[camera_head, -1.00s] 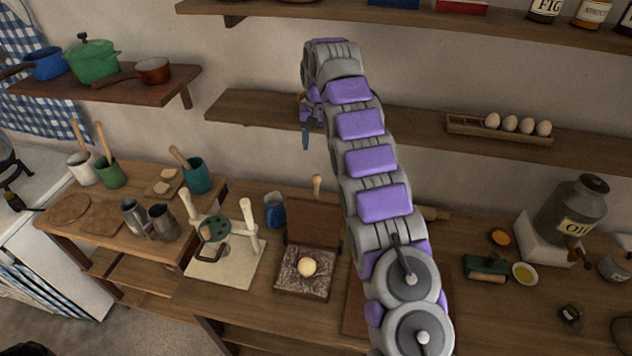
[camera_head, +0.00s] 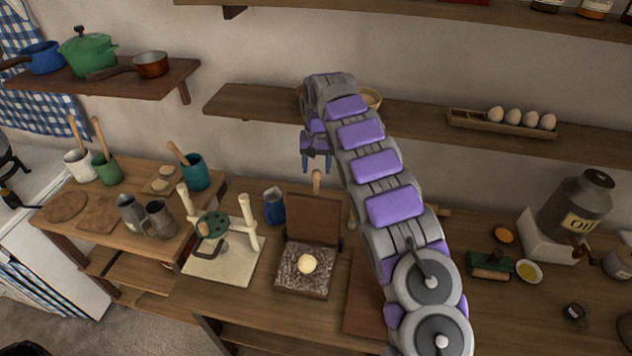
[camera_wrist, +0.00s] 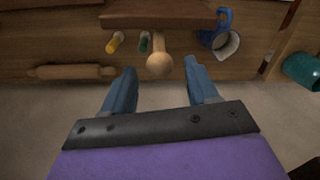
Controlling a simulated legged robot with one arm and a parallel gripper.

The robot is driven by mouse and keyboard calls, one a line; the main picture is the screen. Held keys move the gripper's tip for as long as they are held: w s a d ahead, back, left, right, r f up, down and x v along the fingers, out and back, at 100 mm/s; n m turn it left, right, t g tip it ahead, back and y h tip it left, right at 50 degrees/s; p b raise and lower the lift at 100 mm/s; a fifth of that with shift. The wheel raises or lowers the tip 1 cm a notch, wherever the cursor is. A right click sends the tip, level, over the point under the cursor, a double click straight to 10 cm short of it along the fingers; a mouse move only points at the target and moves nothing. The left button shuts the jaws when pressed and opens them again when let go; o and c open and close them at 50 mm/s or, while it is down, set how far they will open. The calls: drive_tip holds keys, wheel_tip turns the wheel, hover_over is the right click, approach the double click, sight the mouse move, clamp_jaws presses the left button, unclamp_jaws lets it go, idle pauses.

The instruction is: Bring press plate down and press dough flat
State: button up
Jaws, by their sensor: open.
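The press has a dark wooden base (camera_head: 302,290) dusted with flour and a pale dough ball (camera_head: 306,263) resting on it. Its hinged press plate (camera_head: 313,220) stands open, near upright, behind the dough. A light wooden handle (camera_head: 316,180) sticks up from the plate's top. My gripper (camera_head: 318,166) is open and empty, just above the handle. In the wrist view the handle's round knob (camera_wrist: 159,66) lies ahead, roughly centred between my open fingers (camera_wrist: 160,86) and seemingly not gripped. The plate's edge (camera_wrist: 160,14) shows beyond it.
A pale stand with two posts and a green disc (camera_head: 212,224) is left of the press. A blue jug (camera_head: 274,207) stands close behind it, also in the wrist view (camera_wrist: 222,38). A rolling pin (camera_wrist: 70,72) lies behind. A shelf (camera_head: 250,108) runs above.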

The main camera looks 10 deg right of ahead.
sight(316, 180)
wheel_tip(316, 180, down, 7)
drive_tip(key=shift+a+r, duration=0.1)
drive_tip(key=shift+r, duration=0.1)
drive_tip(key=shift+c, duration=0.3)
clamp_jaws()
idle(0.4)
